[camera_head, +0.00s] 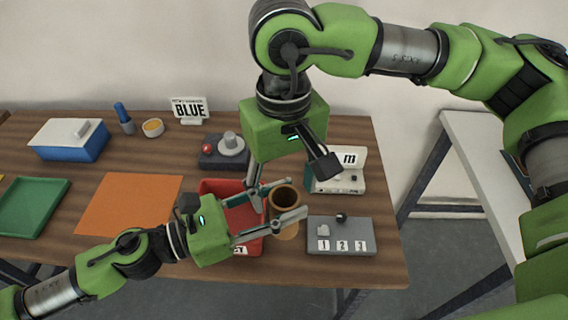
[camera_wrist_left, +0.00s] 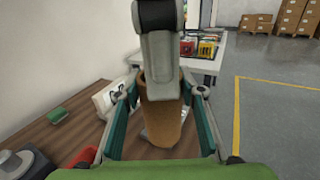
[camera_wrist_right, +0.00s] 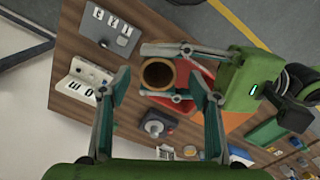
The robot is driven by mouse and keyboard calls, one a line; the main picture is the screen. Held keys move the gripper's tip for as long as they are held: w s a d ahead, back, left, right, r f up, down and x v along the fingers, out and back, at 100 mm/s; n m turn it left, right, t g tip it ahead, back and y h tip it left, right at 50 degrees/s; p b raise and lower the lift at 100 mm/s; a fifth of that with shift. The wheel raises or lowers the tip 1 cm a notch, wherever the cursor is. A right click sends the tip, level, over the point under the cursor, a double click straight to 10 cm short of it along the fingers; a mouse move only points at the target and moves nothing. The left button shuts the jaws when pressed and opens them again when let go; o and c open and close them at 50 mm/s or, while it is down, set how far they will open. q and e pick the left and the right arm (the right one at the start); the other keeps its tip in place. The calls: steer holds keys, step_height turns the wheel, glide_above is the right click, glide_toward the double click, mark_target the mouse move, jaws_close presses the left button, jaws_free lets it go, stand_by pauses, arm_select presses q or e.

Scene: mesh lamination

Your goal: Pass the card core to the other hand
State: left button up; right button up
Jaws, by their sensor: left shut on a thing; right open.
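The card core (camera_head: 284,196) is a short brown open tube. My left gripper (camera_head: 283,203) is shut on it and holds it upright above the table; it stands between the left fingers in the left wrist view (camera_wrist_left: 165,125). My right gripper (camera_head: 280,182) is open and points down over the core from above. In the right wrist view the core's open end (camera_wrist_right: 158,74) shows between the spread right fingers (camera_wrist_right: 160,82). I cannot tell whether they touch it.
Below the hands is a red bin (camera_head: 215,188), with a grey numbered block (camera_head: 340,235) to its right and a white-faced device (camera_head: 349,182) behind. An orange sheet (camera_head: 130,205), green tray (camera_head: 30,207) and blue box (camera_head: 70,140) lie left.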

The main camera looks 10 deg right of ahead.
steer(key=shift+f, duration=2)
steer(key=c, duration=1.2)
arm_select(q)
steer(key=o, duration=1.2)
